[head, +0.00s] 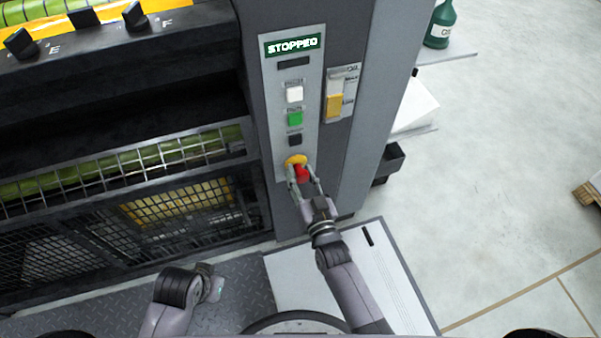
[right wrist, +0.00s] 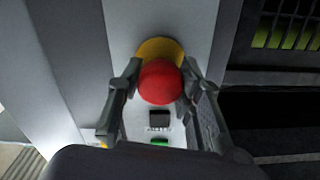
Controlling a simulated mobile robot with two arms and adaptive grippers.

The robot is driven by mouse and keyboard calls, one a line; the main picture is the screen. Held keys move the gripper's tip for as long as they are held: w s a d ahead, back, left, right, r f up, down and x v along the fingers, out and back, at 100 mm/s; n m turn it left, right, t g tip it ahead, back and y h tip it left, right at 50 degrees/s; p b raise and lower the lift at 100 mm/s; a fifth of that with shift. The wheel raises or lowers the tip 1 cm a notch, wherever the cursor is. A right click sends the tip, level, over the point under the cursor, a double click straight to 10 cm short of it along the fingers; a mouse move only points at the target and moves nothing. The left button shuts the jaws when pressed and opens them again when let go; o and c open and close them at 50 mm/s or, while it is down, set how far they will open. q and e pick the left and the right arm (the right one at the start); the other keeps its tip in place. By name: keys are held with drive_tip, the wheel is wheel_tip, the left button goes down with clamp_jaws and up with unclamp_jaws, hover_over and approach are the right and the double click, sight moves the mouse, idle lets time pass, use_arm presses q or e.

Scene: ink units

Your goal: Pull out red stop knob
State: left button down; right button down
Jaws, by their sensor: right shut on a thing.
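The red stop knob (head: 302,172) sits on a yellow base (head: 296,160) at the bottom of the control panel in the head view. My right gripper (head: 303,180) is at the knob, with one finger on each side, and is shut on it. In the right wrist view the red knob (right wrist: 160,82) lies between the two fingers (right wrist: 162,92), with the yellow base (right wrist: 158,50) behind it. My left arm shows at the lower left of the head view; its gripper jaws cannot be made out.
A mesh guard (head: 130,166) stands left. Open floor (head: 500,190) lies right.

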drive_tip(key=shift+s+f, duration=0.15)
drive_tip(key=shift+f, duration=0.05)
drive_tip(key=c, duration=1.5)
unclamp_jaws()
drive_tip(key=shift+d, duration=0.1)
drive_tip(key=o, duration=0.4)
drive_tip(key=shift+r, duration=0.15)
drive_tip(key=v, duration=1.2)
